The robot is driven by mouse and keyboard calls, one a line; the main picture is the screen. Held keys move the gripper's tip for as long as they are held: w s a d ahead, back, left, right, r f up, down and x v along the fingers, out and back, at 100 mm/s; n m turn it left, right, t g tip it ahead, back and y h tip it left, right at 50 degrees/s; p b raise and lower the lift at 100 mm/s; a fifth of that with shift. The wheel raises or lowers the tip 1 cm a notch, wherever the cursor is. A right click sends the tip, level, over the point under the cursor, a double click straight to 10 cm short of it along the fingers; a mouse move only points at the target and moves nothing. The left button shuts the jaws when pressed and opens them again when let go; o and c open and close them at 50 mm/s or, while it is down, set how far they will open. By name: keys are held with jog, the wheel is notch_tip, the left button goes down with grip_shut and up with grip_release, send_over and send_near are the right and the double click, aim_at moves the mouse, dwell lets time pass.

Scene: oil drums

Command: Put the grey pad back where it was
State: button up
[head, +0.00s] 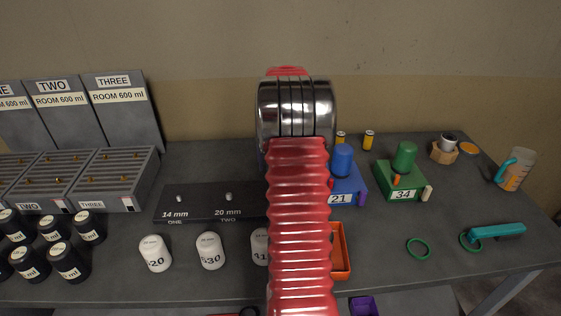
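I cannot make out a grey pad that I can name with certainty; part of the table is hidden behind my red ribbed arm and its metal joint. My gripper does not show in the head view, so I cannot see what it holds. A dark plate (194,205) marked 14 mm and 20 mm lies on the table, its right end hidden by my arm. A blue block (347,187) marked 21 and a green block (401,181) marked 34 stand right of my arm, each with a drum-shaped top.
The grey table (380,245) holds grey trays (116,178) and black bottles (69,262) at left. White bottles (210,250) stand in front of the plate. An orange tray (340,252) is partly hidden. A green ring (418,248), teal tool (497,231) and beaker (515,169) are right.

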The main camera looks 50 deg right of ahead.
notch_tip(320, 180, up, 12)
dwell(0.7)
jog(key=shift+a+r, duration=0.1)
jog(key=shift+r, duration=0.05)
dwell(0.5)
